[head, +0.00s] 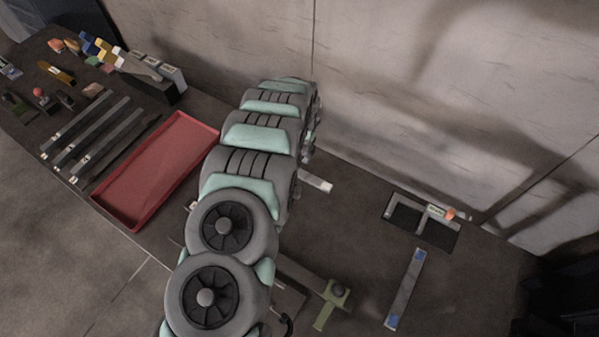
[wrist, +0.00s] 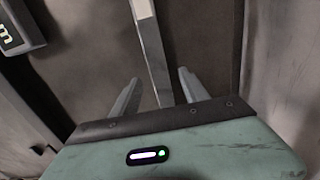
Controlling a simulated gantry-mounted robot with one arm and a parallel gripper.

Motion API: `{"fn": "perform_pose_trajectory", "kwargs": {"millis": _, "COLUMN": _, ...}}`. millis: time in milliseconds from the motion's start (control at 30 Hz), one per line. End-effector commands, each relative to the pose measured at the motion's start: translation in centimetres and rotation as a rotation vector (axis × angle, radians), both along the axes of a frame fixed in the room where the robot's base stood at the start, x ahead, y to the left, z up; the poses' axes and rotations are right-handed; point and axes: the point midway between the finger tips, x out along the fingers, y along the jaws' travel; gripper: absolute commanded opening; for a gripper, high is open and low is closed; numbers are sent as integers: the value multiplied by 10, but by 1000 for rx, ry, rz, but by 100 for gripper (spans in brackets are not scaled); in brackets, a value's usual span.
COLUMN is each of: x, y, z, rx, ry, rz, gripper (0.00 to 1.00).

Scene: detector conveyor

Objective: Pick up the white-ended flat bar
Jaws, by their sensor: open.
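The white-ended flat bar (wrist: 151,52) runs lengthwise between my fingers in the wrist view, grey with a pale white end at the top. In the head view, a white bar end (head: 316,182) shows just right of my arm; the arm hides most of the rest. My gripper (wrist: 158,76) is open, with one finger on each side of the bar and a visible gap to both. I cannot tell how far above the bar the fingertips are. The gripper itself is hidden behind my arm in the head view.
A red tray (head: 158,172) lies left of my arm, with several dark bars (head: 88,138) beyond it. A blue-ended bar (head: 405,288) and a dark tray (head: 420,222) lie to the right. A wall (head: 420,90) stands behind. A numbered block (wrist: 20,25) shows top left in the wrist view.

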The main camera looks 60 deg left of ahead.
Motion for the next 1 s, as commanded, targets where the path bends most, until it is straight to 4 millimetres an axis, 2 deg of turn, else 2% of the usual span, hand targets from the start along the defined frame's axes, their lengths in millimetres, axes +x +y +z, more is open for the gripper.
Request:
{"fn": "perform_pose_trajectory", "kwargs": {"millis": 167, "x": -2, "y": -2, "z": -23, "rx": -3, "ry": 1, "rz": 1, "gripper": 53}}
{"fn": "perform_pose_trajectory", "kwargs": {"millis": 467, "x": -1, "y": 0, "z": -26, "rx": 1, "ry": -1, "rz": 0, "gripper": 52}}
{"fn": "perform_pose_trajectory", "kwargs": {"millis": 1000, "x": -1, "y": -1, "z": -26, "rx": 0, "ry": 0, "rz": 0, "gripper": 8}}
